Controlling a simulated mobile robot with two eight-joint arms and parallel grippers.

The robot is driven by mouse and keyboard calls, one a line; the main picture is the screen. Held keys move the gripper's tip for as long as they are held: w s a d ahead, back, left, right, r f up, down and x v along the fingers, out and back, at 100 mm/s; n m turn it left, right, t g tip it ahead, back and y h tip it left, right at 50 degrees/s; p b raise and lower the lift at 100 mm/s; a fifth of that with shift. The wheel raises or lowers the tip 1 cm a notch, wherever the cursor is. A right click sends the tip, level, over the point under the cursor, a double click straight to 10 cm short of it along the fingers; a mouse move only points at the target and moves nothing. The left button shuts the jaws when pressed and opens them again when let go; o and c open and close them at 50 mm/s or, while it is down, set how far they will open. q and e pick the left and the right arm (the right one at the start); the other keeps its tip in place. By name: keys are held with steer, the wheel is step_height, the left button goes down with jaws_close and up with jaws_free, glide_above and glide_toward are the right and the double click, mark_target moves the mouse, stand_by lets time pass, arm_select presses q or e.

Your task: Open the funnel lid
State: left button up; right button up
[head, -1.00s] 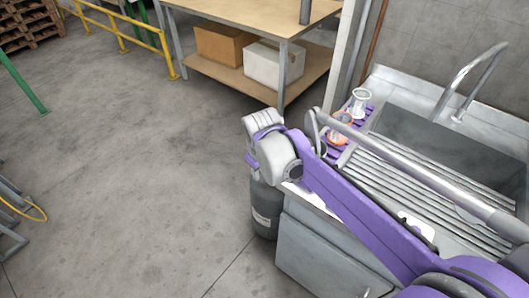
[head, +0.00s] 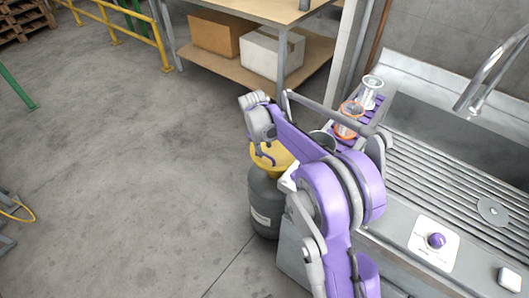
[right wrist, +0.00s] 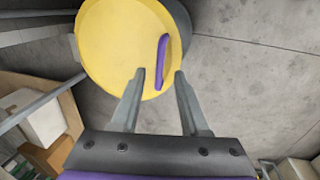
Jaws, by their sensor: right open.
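The yellow round funnel lid (head: 284,153) sits on top of a grey canister (head: 266,197) beside the sink cabinet, partly hidden by my right arm. In the right wrist view the lid (right wrist: 112,45) fills the upper left, with a slim purple handle (right wrist: 162,58) standing near its right side. A dark rim shows behind the lid's right edge. My right gripper (right wrist: 158,76) is open and empty. Its fingertips are just short of the handle, which appears ahead between them, nearer the right finger. In the head view its fingers are not clearly visible. My left gripper is not in view.
The metal sink counter (head: 405,190) stands right of the canister, with a purple rack (head: 372,101) and glass items on it. A wooden workbench (head: 235,8) with boxes on its lower shelf stands behind.

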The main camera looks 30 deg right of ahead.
steer(key=shift+w+d+f, duration=0.1)
steer(key=shift+d+f, duration=0.05)
steer(key=shift+f, duration=0.55)
steer(key=shift+d+f, duration=0.1)
steer(key=shift+f, duration=0.6)
jaws_close()
stand_by(0.4)
